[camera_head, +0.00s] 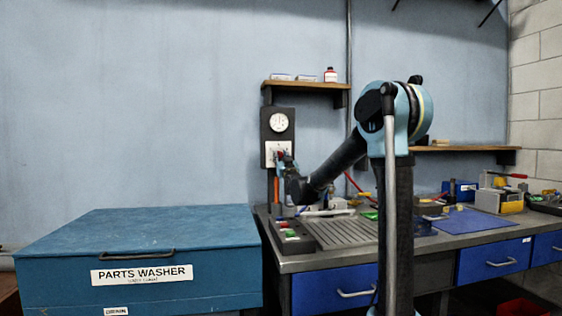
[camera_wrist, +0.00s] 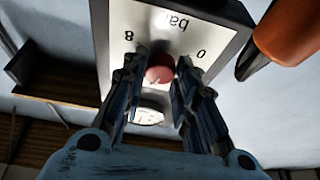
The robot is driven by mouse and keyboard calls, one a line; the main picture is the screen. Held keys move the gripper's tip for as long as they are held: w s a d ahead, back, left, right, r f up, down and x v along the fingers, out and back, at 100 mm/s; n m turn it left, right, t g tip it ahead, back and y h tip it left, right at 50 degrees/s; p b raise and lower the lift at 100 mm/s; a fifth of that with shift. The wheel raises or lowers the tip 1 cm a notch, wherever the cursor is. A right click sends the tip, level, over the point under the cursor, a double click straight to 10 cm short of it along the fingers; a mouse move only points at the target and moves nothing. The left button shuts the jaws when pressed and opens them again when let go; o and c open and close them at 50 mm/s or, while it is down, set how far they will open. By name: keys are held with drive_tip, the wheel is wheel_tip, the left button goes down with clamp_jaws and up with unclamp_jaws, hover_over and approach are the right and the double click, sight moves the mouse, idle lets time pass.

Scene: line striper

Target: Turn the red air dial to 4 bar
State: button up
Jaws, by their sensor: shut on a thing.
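The red air dial (camera_wrist: 160,69) sits on a pale plate (camera_wrist: 128,22) with "bar", "8" and "0" printed on it, upside down in the wrist view. My gripper (camera_wrist: 162,78) has its two dark fingers on either side of the dial and is shut on it. The dial's pointer setting cannot be read. A round gauge (camera_head: 279,122) with a white face is above the dial on the dark wall panel (camera_head: 268,142). In the head view my gripper (camera_head: 281,162) reaches the panel and mostly hides the dial.
An orange-handled object (camera_wrist: 292,32) is close beside my gripper in the wrist view. The workbench (camera_head: 300,262) below carries several tools. A blue parts washer (camera_head: 140,235) stands left.

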drive_tip(key=shift+n+y, duration=0.4)
drive_tip(key=shift+n, duration=0.6)
drive_tip(key=o, duration=1)
drive_tip(key=shift+w+d, duration=0.1)
drive_tip(key=shift+o, duration=0.2)
drive_tip(key=v, duration=1.2)
drive_tip(key=shift+d, duration=0.1)
